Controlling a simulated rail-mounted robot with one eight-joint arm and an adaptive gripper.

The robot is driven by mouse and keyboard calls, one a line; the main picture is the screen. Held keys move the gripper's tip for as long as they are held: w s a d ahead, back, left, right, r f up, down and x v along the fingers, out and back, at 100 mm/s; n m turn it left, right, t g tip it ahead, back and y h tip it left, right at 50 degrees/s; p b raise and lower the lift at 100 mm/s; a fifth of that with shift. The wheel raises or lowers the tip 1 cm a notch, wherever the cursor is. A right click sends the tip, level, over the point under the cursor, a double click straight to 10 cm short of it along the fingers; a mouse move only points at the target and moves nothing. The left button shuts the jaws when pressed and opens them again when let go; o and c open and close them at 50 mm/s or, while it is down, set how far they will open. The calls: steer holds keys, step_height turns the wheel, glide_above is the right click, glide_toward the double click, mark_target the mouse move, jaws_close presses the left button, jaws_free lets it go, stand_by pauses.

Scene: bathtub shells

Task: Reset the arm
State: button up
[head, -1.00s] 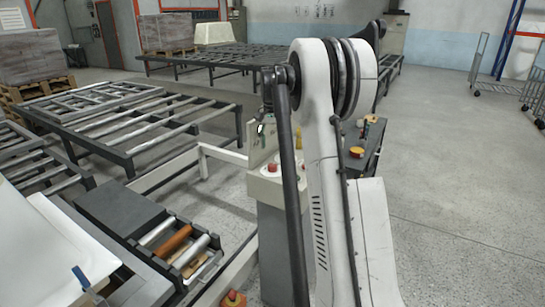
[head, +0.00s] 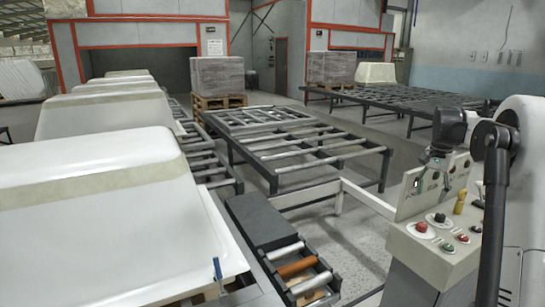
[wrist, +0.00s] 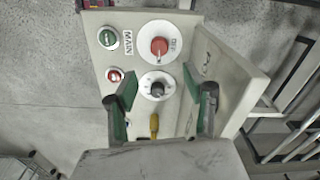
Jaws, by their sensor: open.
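My gripper (wrist: 160,88) is open and empty in the wrist view, with green pads inside its two dark fingers. It faces a light control panel (wrist: 183,52) with a red rotary switch (wrist: 159,47) marked OFF, a black knob (wrist: 157,87) and a yellow part (wrist: 154,124) between the fingers. No contact with the panel can be made out. In the head view my arm is at the right edge, mostly cut off, and its dark wrist hangs over the control box (head: 428,249). The fingers are small and partly lost against the box there.
White bathtub shells (head: 100,215) stand in a row at the left. Roller conveyors (head: 300,268) and metal frame tables (head: 290,150) fill the middle. Wrapped pallets (head: 218,78) stand behind. A light rail (head: 368,199) runs up to the control box. Bare floor shows between frames.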

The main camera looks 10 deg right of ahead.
steer(key=s+a+r+n+t, duration=0.1)
steer(key=s+a+r+n, duration=0.2)
steer(key=a, duration=0.5)
steer(key=s+a+r+n+t+h, duration=0.1)
steer(key=s+a+r, duration=0.25)
steer(key=a, duration=0.55)
steer(key=s+a+r+n+t, duration=0.15)
steer(key=s+a, duration=0.25)
steer(key=a, duration=0.4)
steer(key=s+a+f+n+t, duration=0.2)
steer(key=s+a+f+n, duration=0.1)
steer(key=s+a, duration=0.5)
steer(key=s+a+f+n+t+y, duration=0.1)
steer(key=s+a+f+n, duration=0.2)
steer(key=s+a+f, duration=0.3)
steer(key=s+a, duration=0.3)
steer(key=s, duration=0.4)
steer(key=shift+t, duration=0.35)
steer(key=shift+s+f+n, duration=0.1)
steer(key=shift+n, duration=0.15)
